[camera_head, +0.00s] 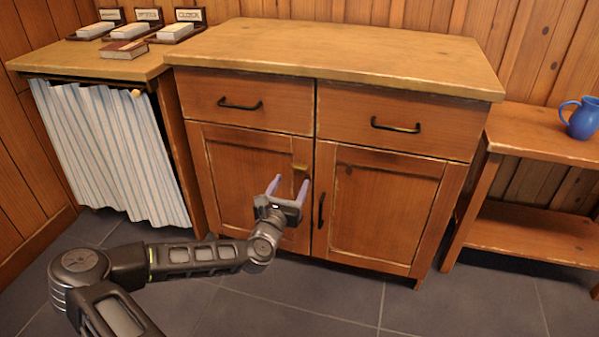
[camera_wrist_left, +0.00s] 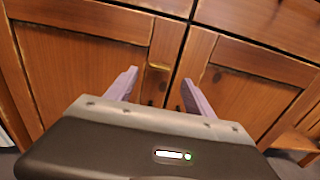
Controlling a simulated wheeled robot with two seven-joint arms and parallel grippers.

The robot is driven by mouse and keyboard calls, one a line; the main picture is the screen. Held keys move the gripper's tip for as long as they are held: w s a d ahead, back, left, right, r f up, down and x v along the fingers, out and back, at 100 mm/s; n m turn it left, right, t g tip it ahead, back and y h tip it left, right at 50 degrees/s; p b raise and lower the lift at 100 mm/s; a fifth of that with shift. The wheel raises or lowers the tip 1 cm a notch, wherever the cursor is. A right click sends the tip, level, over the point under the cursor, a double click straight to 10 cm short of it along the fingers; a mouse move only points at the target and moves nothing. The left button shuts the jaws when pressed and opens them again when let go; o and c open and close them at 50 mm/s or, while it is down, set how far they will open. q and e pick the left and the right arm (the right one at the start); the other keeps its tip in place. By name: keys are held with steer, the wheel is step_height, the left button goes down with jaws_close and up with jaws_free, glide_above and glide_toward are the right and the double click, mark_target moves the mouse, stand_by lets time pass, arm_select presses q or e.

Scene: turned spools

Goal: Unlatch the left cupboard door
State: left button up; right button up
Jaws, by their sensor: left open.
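The left cupboard door (camera_head: 235,170) is a brown wooden panel that sits closed beneath the left drawer. A small brass-coloured latch piece (camera_head: 300,167) is near its upper right edge; it also shows in the wrist view (camera_wrist_left: 159,67). My left gripper (camera_head: 290,183) is open in front of the door's right side, just below the brass piece. In the wrist view its two purple fingers (camera_wrist_left: 158,82) are spread on either side of the door edge, with nothing visible between them but the cupboard front. Whether they touch it I cannot tell. My right gripper is not in view.
The right door (camera_head: 385,205) is closed, with a black vertical handle (camera_head: 321,210) close to my left gripper. Two drawers above have black handles. A striped curtain (camera_head: 110,150) hangs at left; a blue jug (camera_head: 582,119) stands on a low table at right.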

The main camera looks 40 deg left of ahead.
mark_target(298, 169)
arm_select(q)
steer(key=b+x, duration=0.2)
steer(key=x, duration=0.5)
jaws_close()
stand_by(0.6)
